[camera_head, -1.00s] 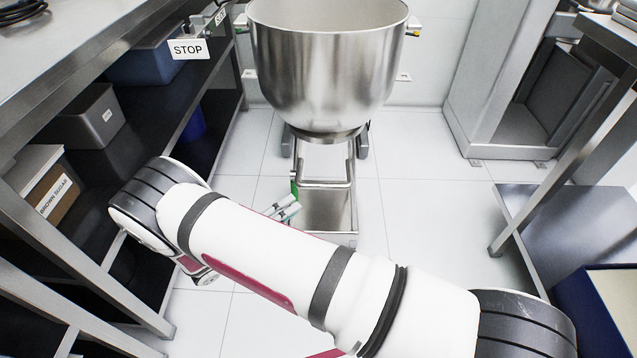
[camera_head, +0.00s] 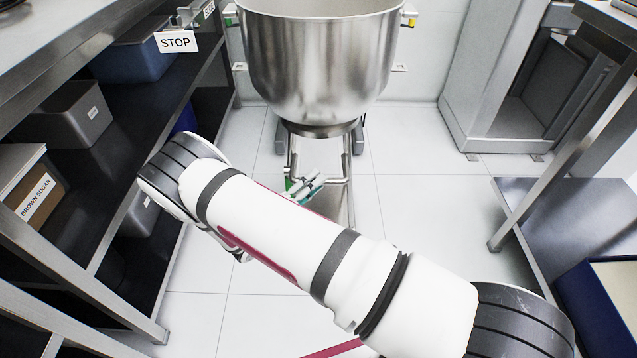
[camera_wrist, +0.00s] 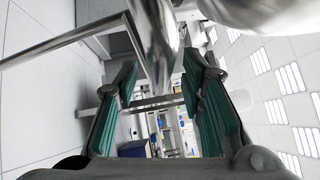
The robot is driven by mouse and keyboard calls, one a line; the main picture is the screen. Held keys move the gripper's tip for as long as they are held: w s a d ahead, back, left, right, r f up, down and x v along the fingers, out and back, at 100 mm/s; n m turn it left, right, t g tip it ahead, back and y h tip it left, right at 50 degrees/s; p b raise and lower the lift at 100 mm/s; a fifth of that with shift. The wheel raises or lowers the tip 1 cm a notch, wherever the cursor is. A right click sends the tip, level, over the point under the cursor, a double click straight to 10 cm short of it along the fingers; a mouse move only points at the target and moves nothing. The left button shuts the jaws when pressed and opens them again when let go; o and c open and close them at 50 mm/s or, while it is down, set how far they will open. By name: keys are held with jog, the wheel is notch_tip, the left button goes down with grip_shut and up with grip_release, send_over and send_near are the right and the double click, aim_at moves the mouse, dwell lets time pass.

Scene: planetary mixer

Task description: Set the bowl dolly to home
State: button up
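The steel bowl (camera_head: 320,70) sits upright on the bowl dolly (camera_head: 335,205), low on the floor in the middle of the head view. The dolly's tubular handle (camera_head: 335,179) faces me. My gripper (camera_head: 312,182) is at the handle's left part, with my forearm covering the dolly's near end. In the wrist view, my gripper (camera_wrist: 160,72) has its teal-padded fingers wide apart. Shiny handle tubing (camera_wrist: 155,45) shows close by, between and beyond the fingertips. I cannot tell whether a finger touches it.
A steel table (camera_head: 560,150) and a blue box (camera_head: 600,300) are at right. White floor (camera_head: 410,220) is clear right of the dolly.

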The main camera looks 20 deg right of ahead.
jog(key=shift+x, duration=0.85)
jog(key=shift+c, duration=0.2)
grip_shut()
jog(key=shift+w, duration=0.15)
